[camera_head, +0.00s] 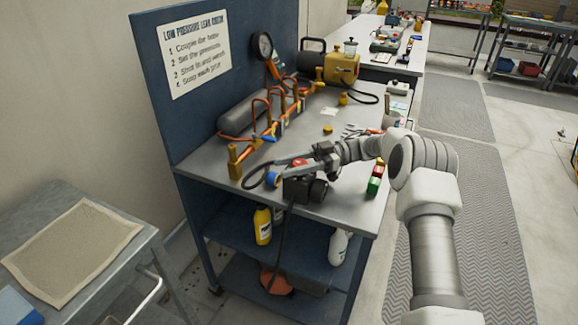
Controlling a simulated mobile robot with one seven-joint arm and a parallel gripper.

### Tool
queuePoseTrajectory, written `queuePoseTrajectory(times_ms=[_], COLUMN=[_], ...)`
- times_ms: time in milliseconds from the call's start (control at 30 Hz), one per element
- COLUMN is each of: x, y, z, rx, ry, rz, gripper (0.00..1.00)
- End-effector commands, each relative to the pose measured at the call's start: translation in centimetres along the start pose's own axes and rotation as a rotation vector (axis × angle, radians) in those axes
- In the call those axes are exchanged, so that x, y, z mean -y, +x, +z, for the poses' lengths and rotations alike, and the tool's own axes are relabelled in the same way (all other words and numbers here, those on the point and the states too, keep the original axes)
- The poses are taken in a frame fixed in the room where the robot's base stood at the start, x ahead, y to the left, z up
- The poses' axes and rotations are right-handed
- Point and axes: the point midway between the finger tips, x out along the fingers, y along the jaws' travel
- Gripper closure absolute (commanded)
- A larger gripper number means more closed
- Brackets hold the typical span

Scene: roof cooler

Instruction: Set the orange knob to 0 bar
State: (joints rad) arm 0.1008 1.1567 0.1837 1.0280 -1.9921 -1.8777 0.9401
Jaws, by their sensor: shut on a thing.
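The orange knob (273,180) is a small round piece showing orange with a blue patch. It is at the front edge of the steel bench, at the left end of a black device (306,189). My gripper (277,178) reaches in from the right, low over the bench front. Its fingers are shut on the knob and partly hide it. The knob's scale and pointer are too small to read. A round dial gauge (262,45) stands at the back on an orange-handled stem; its reading cannot be made out.
An orange pipe manifold (270,131) with several valves runs along the bench behind my gripper. A yellow-and-black pump (341,68) stands at the back. A black hose hangs below the device, past shelves with bottles (262,226).

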Motion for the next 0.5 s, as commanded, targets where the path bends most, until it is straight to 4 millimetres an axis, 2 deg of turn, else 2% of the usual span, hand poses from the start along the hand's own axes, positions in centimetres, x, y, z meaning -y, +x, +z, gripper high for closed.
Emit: queuePoseTrajectory(times_ms=[33,200,500], x=[-0.04,-0.03,-0.03], y=[0.17,0.12,-0.07], z=[-0.24,-0.18,-0.07], rx=[-0.003,-0.001,0.000], ry=[-0.003,-0.003,-0.001], rz=[-0.003,-0.002,0.000], gripper=[0.50,0.22,0.22])
